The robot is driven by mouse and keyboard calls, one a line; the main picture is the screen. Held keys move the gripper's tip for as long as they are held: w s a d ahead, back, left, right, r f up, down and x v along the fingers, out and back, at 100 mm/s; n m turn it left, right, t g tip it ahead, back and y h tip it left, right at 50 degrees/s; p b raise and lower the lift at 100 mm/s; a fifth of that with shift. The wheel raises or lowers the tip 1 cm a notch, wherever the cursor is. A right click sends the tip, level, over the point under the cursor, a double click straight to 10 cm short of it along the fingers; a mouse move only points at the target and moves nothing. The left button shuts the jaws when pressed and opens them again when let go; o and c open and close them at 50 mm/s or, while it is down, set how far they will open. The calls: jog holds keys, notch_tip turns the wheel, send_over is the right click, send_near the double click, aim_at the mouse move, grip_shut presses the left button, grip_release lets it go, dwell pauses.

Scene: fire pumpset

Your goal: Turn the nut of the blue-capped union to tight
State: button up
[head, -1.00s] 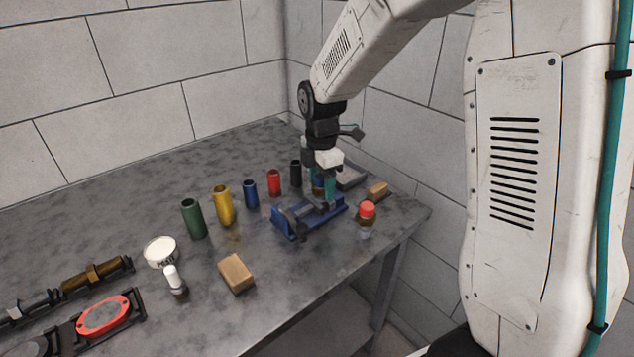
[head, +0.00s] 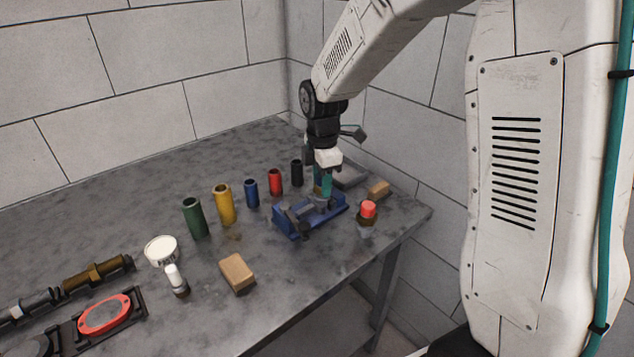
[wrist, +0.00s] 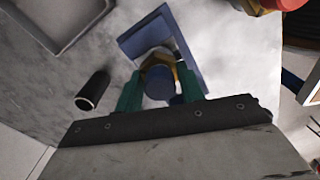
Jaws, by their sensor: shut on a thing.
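The blue-capped union stands upright at the blue vise (head: 300,222) near the table's right end. In the wrist view its blue cap (wrist: 158,84) and part of its brass nut (wrist: 152,58) show between my teal fingers. My gripper (head: 322,188) points down over the vise and is shut on the nut from both sides. The fingers also show in the wrist view (wrist: 160,90). In the head view the fingers hide most of the union. The nut's thread is hidden, so I cannot tell how tight it is.
A red-capped union (head: 368,211) stands right of the vise, near the table edge. Green (head: 194,218), yellow (head: 224,206), blue (head: 251,193), red (head: 275,182) and black (head: 296,173) cylinders stand to the left. A grey tray (head: 350,176) and a tan block (head: 378,190) lie behind.

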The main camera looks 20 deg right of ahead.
jog(key=m, duration=0.6)
jog(key=shift+s+f, duration=0.2)
jog(key=shift+s, duration=0.05)
jog(key=shift+c, duration=0.2)
jog(key=shift+o, duration=0.2)
jog(key=m, duration=1.1)
jog(key=shift+m, duration=0.4)
jog(key=shift+c, duration=0.2)
jog(key=m, duration=0.5)
jog(key=shift+w+r+m+h, duration=0.1)
jog(key=shift+r+m+h, duration=0.05)
jog(key=shift+m+h, duration=0.2)
jog(key=shift+m, duration=0.25)
jog(key=shift+w, duration=0.1)
jog(key=o, duration=1)
jog(key=shift+r, duration=0.1)
